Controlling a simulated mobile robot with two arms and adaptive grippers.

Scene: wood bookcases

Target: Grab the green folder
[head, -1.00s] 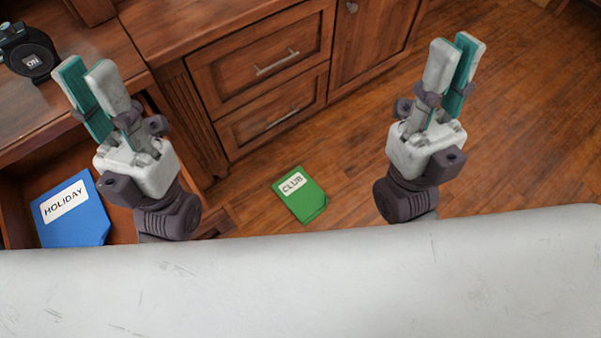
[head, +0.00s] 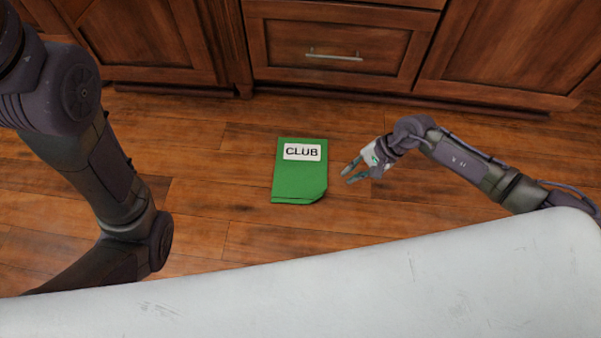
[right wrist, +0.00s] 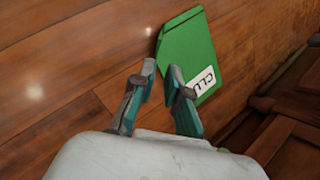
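The green folder (head: 298,180) lies flat on the wood floor in the middle of the head view, with a white label reading CLUB. My right gripper (head: 350,175) is just to the right of the folder, its fingers pointing left toward it. In the right wrist view the folder (right wrist: 188,52) lies beyond the fingertips, and its label is partly hidden by a finger. The right gripper (right wrist: 161,68) is open, with a gap and nothing between its fingers. My left arm shows at the left of the head view, but its gripper is out of view.
Wood cabinets with a drawer (head: 335,45) stand along the back, behind the folder. The wood floor (head: 230,150) around the folder is clear. A white surface fills the bottom of the head view.

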